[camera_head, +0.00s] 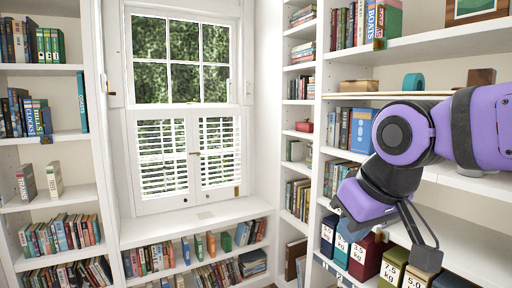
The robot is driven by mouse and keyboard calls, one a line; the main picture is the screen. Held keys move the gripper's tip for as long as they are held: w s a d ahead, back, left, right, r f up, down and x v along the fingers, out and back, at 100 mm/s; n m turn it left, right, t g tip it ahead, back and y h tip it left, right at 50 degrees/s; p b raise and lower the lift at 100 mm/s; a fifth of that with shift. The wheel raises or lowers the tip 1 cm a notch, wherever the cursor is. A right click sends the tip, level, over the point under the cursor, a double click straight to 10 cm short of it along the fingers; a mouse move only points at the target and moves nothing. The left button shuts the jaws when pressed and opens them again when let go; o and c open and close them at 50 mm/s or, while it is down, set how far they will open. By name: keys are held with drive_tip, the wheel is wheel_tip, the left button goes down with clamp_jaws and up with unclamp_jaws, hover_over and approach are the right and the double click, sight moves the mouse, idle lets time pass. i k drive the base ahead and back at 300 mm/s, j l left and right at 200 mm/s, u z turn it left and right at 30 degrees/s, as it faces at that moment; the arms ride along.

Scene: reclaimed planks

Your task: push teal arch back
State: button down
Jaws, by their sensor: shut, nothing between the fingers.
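The teal arch (413,82) is a small rounded block on the upper right shelf, on a pale board (345,96). My purple and black arm passes just below and in front of it. My gripper (426,258) hangs well below the arch, tilted down to the right, in front of the lower right shelf. Its fingers meet at the tip with nothing between them. It is apart from the arch.
On the arch's shelf, a tan block (358,86) lies to its left and a dark brown block (481,77) stands to its right. Labelled weight boxes (368,256) stand behind and below my gripper. Books (361,130) fill the shelf below the arch.

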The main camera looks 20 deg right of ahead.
sight(412, 82)
drive_tip(key=k+z, duration=0.15)
drive_tip(key=z, duration=1.15)
